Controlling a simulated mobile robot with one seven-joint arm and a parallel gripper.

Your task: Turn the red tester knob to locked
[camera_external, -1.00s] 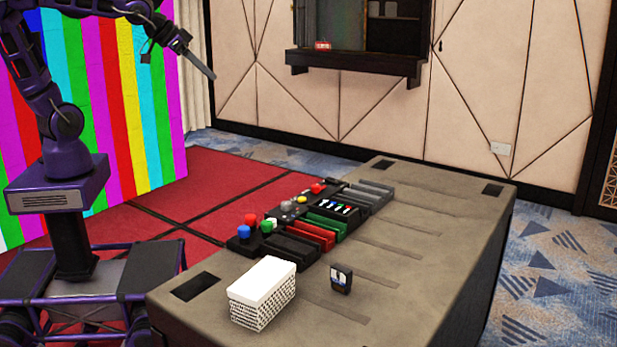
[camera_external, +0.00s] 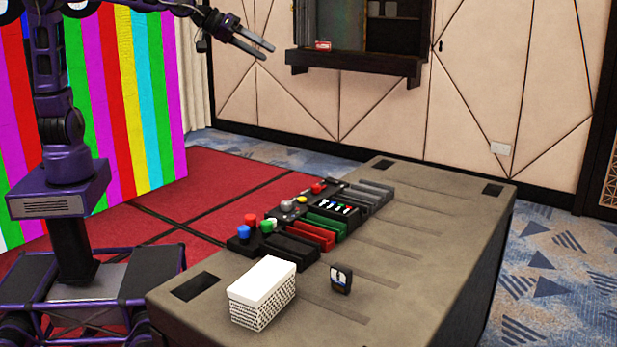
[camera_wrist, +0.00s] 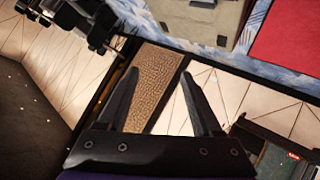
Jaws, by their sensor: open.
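A row of control units (camera_external: 300,222) lies along the left side of the grey table and carries several coloured knobs. One red knob (camera_external: 318,188) is at the far end and another red knob (camera_external: 250,218) at the near end, beside a blue one. I cannot tell which is the tester knob, or its setting. My gripper (camera_external: 266,51) is open and empty, high above the table and left of the wall opening. Its two fingers also show apart in the wrist view (camera_wrist: 160,80), with only wall and panelling between them.
The grey table (camera_external: 430,215) holds a white box (camera_external: 262,290) at its front and a small dark device (camera_external: 341,279). A striped video wall (camera_external: 120,90) stands behind my arm. The right half of the table is mostly clear.

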